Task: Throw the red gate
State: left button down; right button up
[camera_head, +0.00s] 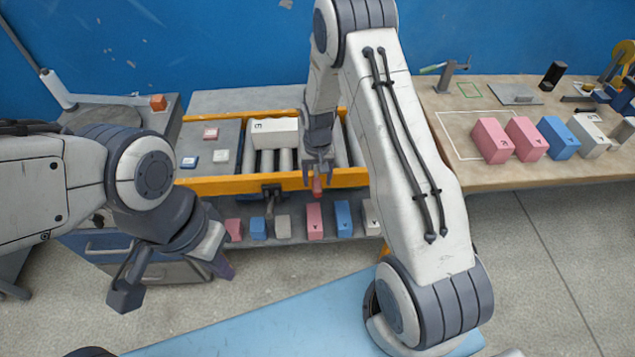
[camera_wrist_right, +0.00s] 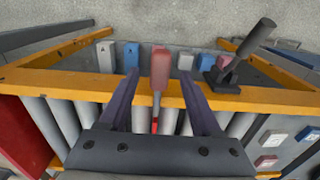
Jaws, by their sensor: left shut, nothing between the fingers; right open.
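The red gate handle (camera_head: 317,187) stands at the front orange rail of the roller conveyor. In the right wrist view the red handle (camera_wrist_right: 160,68) rises on a thin grey stem, with a small red bit lower down. My right gripper (camera_head: 318,170) is open, pointing down at the handle. In the right wrist view its two fingers (camera_wrist_right: 159,90) lie on either side of the handle and stem, with gaps visible on both sides. My left gripper (camera_head: 223,267) is shut and empty, low in front of the bench at the left.
A black lever (camera_wrist_right: 238,55) stands on the same rail beside the red handle. A white block (camera_head: 274,132) sits on the rollers. Several coloured blocks line the lower shelf (camera_head: 290,240). More blocks stand on the right table (camera_head: 450,112). A blue mat (camera_head: 250,335) lies in front.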

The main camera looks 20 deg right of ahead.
aim_at(317, 186)
jog(key=shift+f, duration=1.65)
jog(key=shift+c, duration=0.3)
grip_shut()
